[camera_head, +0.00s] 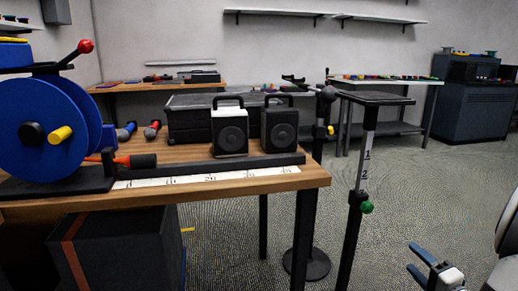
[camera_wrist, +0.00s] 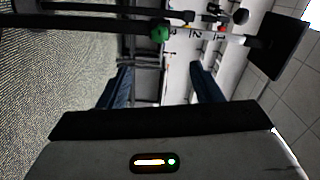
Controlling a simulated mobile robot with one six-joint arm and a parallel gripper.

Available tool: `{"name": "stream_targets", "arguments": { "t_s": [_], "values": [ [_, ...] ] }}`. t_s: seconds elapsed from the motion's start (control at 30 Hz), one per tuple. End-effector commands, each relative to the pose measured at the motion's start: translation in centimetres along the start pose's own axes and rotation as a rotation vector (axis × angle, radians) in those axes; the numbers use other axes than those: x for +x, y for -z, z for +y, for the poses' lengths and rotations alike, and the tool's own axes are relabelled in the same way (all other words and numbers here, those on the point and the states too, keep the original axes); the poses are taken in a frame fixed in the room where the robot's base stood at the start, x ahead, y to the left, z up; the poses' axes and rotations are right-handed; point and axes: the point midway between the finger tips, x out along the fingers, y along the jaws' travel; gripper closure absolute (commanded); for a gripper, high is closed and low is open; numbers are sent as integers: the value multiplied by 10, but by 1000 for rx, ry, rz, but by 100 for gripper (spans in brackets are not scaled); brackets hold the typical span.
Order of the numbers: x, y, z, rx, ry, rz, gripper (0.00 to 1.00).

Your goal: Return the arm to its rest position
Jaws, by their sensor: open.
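My gripper (camera_head: 424,267) shows at the lower right of the head view, with two blue fingers spread apart and nothing between them. It is over the carpeted floor, to the right of the workbench and the black stand, touching neither. In the wrist view my gripper (camera_wrist: 160,88) also shows its two blue fingers wide apart and empty. Part of my arm (camera_head: 506,235) is cut off by the right edge of the head view.
A wooden workbench (camera_head: 250,184) at the left bears a blue cable reel (camera_head: 30,105) and two speakers (camera_head: 230,132). A black stand (camera_head: 368,140) with a green knob (camera_head: 367,207) stands right of it. Open carpet (camera_head: 430,190) lies around my gripper.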

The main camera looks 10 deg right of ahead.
Motion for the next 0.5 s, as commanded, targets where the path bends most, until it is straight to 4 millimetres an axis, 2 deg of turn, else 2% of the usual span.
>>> {"name": "stream_targets", "arguments": {
  "t_s": [0.03,0.27,0.5],
  "values": [
    [6,-8,-16,-1,-3,-39,41],
    [25,-50,-52,19,-41,-211,41],
    [37,-108,-103,27,-118,-442,41]
  ]
}}
